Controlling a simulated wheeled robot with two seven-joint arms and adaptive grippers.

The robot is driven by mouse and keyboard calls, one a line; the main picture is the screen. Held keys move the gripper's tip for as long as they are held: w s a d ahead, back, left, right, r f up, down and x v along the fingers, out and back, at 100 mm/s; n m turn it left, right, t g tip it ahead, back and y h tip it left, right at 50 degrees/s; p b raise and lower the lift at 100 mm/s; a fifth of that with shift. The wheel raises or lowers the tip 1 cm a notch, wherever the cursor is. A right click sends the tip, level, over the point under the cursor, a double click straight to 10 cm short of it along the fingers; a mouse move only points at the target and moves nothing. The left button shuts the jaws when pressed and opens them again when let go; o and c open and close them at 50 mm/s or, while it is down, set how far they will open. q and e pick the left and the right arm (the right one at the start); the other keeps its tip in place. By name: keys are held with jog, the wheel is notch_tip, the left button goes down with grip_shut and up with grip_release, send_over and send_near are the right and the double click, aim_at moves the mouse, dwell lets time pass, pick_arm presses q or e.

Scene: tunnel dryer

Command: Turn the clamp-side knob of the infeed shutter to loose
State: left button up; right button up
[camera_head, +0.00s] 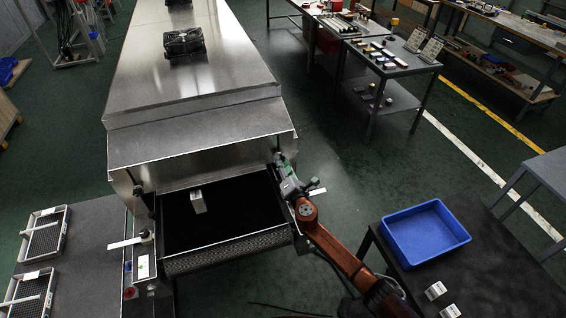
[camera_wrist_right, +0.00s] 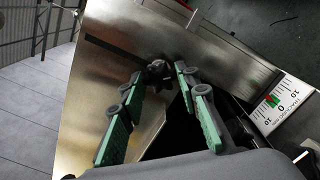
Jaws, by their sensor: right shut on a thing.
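My right gripper (camera_head: 284,165) is at the right side of the dryer's infeed opening, its arm coming in from the lower right. In the right wrist view its green-padded fingers (camera_wrist_right: 160,76) are on both sides of a black knob (camera_wrist_right: 158,70) and shut on it. The knob is on the metal side of the infeed; its marking and turn angle cannot be read. The steel infeed hood (camera_head: 200,150) stands above the dark opening. A white scale (camera_wrist_right: 280,104) with a 0 and 10s has a green and red marker near its middle. My left gripper is not in view.
A silver block (camera_head: 198,201) is at the dark infeed belt (camera_head: 230,218). A control panel (camera_head: 143,267) stands at the opening's left. A blue bin (camera_head: 425,234) sits on the dark table at right. Wire trays (camera_head: 45,235) lie on the left table.

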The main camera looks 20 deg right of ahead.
jog(key=shift+f, duration=0.25)
dwell(0.3)
jog(key=o, duration=1.1)
jog(key=shift+r, duration=0.15)
jog(key=shift+o, duration=0.2)
jog(key=s, duration=1.2)
jog(key=shift+d, duration=0.15)
